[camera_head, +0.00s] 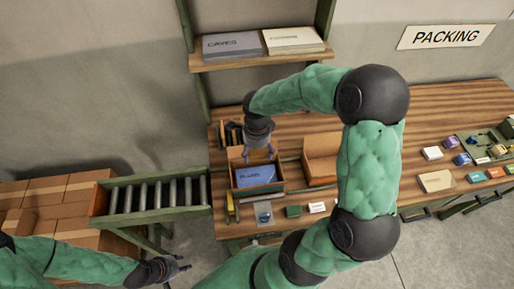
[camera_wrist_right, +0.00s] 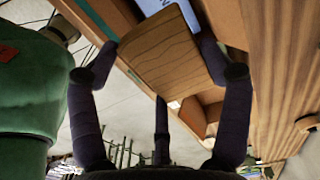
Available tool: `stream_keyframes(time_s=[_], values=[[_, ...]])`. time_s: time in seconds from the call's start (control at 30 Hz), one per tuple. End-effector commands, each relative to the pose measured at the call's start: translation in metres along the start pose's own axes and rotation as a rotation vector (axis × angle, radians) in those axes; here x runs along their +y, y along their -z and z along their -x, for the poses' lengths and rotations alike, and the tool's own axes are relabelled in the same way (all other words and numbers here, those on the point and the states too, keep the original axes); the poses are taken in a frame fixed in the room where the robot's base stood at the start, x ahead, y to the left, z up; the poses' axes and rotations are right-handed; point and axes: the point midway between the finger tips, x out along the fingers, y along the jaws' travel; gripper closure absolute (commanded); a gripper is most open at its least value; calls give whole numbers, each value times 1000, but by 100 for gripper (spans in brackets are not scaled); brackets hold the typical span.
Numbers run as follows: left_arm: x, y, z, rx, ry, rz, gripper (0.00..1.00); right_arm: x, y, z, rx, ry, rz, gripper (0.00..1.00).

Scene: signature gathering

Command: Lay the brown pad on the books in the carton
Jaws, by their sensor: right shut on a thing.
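The carton (camera_head: 284,187) stands open near the table's left end. A blue book (camera_head: 257,175) lies face up in it; anything under it is hidden. My right gripper (camera_head: 259,155) points down over the carton's back part. In the right wrist view its fingers (camera_wrist_right: 163,75) are shut on a brown, streaked panel that looks like the brown pad (camera_wrist_right: 158,55). A bit of the book (camera_wrist_right: 152,5) shows beyond it. The pad is hard to make out in the head view. My left gripper (camera_head: 180,263) is empty and open, low at the left, away from the carton.
A second open carton (camera_head: 320,165) stands to the right. A holder of dark items (camera_head: 232,134) is behind the carton. A roller conveyor (camera_head: 155,195) adjoins the table's left end. A shelf (camera_head: 255,57) with stacks hangs above. Small boxes (camera_head: 436,181) lie at right.

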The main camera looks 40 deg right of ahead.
Motion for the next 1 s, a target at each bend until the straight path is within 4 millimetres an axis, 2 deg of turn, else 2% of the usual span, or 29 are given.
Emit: stream_keyframes(time_s=[0.03,0.67,1.0], values=[[-2,0,-5,0,0,0,60,0,0,-8,0,-1,0,44],[-13,2,-36,1,0,-1,60,1,0,-73,0,-2,0,44],[-25,3,-71,0,0,-1,60,0,0,-109,0,0,1,44]])
